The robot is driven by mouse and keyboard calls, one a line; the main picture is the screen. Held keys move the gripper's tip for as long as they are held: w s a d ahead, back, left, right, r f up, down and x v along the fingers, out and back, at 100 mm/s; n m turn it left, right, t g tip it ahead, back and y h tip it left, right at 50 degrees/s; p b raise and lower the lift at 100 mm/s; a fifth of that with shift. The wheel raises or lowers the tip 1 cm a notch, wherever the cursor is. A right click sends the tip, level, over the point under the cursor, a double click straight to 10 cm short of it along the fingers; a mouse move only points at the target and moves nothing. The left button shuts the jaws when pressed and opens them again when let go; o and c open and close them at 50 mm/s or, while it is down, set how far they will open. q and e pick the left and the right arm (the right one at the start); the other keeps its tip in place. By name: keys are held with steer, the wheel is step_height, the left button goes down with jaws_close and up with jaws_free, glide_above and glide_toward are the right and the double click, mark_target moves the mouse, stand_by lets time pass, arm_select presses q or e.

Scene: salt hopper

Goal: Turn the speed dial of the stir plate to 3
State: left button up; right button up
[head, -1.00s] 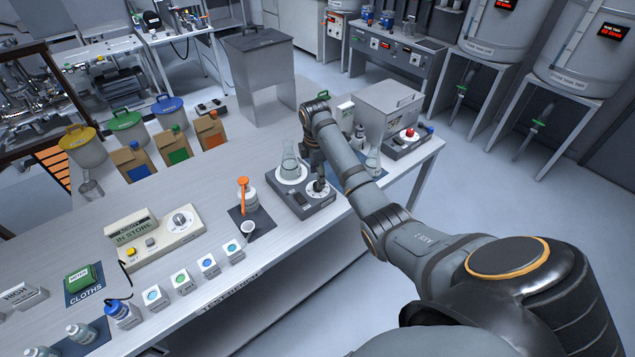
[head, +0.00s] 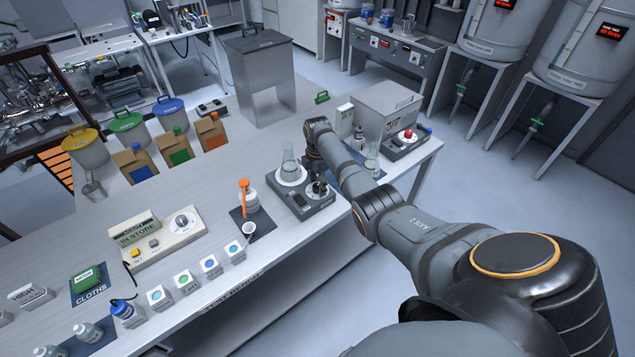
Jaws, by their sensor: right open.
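The stir plate (head: 302,206) is a dark grey box near the front edge of the bench. A clear flask (head: 290,167) of liquid stands upright on its round white top at the back left. The speed dial (head: 319,190) is a dark knob on a white round scale at the plate's right side. My right gripper (head: 318,184) points down at the dial, with its fingertips at or just above the knob. It is open; I cannot tell whether it touches the knob. The gripper partly covers the dial, and the scale marks are too small to read. My left gripper is not in view.
A second plate with a red knob (head: 408,135) and a grey box (head: 385,108) stand behind my right arm. A balance-like device (head: 160,238) sits farther left.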

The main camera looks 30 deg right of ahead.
steer(key=shift+f, duration=0.2)
jaws_close()
stand_by(0.4)
